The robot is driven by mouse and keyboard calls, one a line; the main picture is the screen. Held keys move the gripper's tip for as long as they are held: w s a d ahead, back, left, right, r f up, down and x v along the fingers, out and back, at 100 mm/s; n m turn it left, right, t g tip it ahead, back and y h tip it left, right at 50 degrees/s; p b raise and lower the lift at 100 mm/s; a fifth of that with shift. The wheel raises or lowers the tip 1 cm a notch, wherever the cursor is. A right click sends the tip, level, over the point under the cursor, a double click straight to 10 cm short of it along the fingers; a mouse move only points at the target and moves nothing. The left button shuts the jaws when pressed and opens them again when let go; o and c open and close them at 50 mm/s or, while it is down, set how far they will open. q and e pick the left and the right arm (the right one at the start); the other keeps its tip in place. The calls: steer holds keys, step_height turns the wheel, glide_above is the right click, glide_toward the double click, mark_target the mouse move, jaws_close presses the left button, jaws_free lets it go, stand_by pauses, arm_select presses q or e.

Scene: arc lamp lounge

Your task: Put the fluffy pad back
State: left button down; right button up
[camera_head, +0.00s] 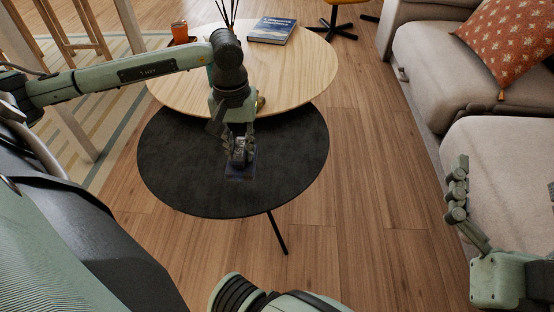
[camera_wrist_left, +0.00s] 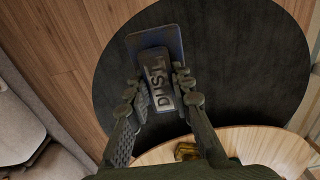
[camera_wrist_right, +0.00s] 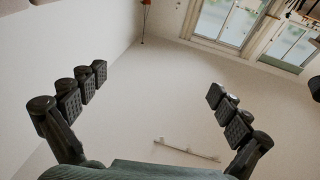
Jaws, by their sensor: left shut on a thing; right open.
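A dark block with the raised word DUST and a flat blue pad (camera_wrist_left: 157,42) beneath it sits between the fingers of my left gripper (camera_wrist_left: 158,92). In the head view, my left gripper (camera_head: 240,150) points down over the black round table (camera_head: 180,165), with the blue pad (camera_head: 239,174) under its fingertips. I cannot tell whether the pad touches the tabletop; its underside is hidden, so no fluff shows. My right gripper (camera_head: 458,190) is by the sofa at the right. Its fingers are spread and empty in the right wrist view (camera_wrist_right: 155,85).
A higher pale wooden round table (camera_head: 300,80) overlaps the black table's far side. It holds a blue book (camera_head: 272,31), an orange cup (camera_head: 179,32) and dark sticks. A beige sofa (camera_head: 440,60) with a patterned red cushion (camera_head: 510,42) lines the right. The black tabletop is otherwise clear.

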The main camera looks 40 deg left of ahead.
arm_select(q)
steer(key=w+d+f, duration=0.1)
steer(key=w+f, duration=0.1)
steer(key=w, duration=0.1)
steer(key=w+d+f, duration=0.1)
steer(key=w+f, duration=0.1)
steer(key=w, duration=0.1)
steer(key=w+d+f, duration=0.1)
steer(key=w+f, duration=0.1)
steer(key=w, duration=0.2)
steer(key=shift+f+b, duration=0.15)
steer(key=shift+b, duration=0.2)
step_height(320, 180, down, 4)
steer(key=shift+r+b, duration=0.1)
steer(key=shift+b, duration=0.2)
arm_select(e)
steer(key=r+t, duration=0.1)
steer(key=r, duration=0.1)
steer(key=s+r+t, duration=0.1)
steer(key=r, duration=0.1)
steer(key=shift+s+t+y, duration=0.2)
steer(key=shift+t+y, duration=0.1)
steer(key=shift+y, duration=0.1)
arm_select(q)
steer(key=shift+f, duration=0.2)
